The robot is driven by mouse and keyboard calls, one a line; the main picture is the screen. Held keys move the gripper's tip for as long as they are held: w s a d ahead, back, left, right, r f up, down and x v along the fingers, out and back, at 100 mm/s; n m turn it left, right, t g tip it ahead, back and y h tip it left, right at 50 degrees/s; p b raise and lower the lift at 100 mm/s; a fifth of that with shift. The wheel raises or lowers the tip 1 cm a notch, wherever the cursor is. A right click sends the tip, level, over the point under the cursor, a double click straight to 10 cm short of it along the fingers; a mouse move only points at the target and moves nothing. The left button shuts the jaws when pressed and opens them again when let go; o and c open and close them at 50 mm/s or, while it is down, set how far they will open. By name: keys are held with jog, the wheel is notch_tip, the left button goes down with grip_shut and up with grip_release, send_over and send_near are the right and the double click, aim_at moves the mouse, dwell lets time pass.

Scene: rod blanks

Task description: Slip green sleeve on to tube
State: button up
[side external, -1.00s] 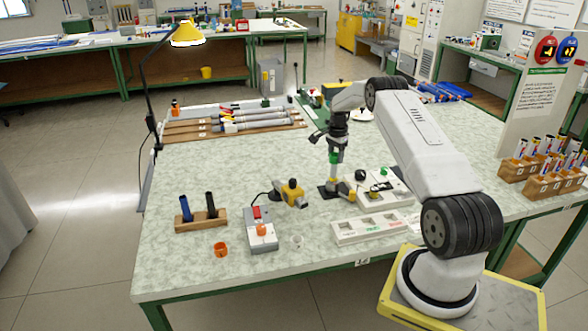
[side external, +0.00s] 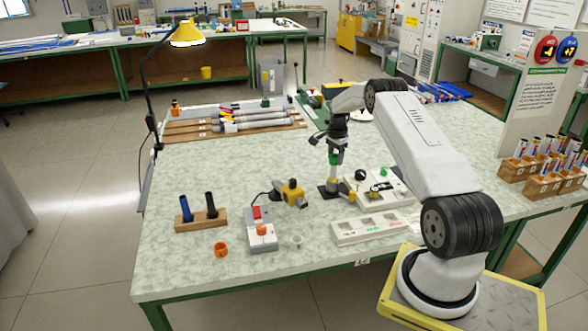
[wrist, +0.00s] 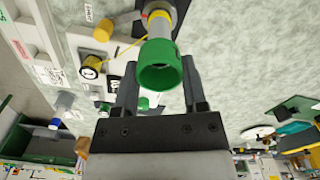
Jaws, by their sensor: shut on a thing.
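The green sleeve (wrist: 160,70) is a short ring held between the two fingers of my gripper (wrist: 160,90), which is shut on it. In the side view the sleeve (side external: 335,158) sits under my gripper (side external: 336,150), at the upper end of the upright tube. The grey tube (wrist: 157,40) with a yellow band lines up with the sleeve in the wrist view. The tube (side external: 333,174) stands in a dark base (side external: 329,190). I cannot tell how far the sleeve is around the tube, since the fingers and sleeve hide the tube's end.
A white slotted tray (side external: 366,229) lies in front. An orange ring (side external: 221,249), a pale ring (side external: 297,241), a grey switch box (side external: 261,234) and a yellow-black device (side external: 291,193) stand left. A board with a green knob (side external: 383,171) is close right. The left-middle tabletop is clear.

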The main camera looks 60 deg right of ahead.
jog(key=shift+f, duration=0.85)
dwell(1.1)
jog(key=o, duration=1.3)
jog(key=shift+o, duration=0.2)
jog(key=shift+r, duration=0.2)
jog(key=shift+r, duration=3.85)
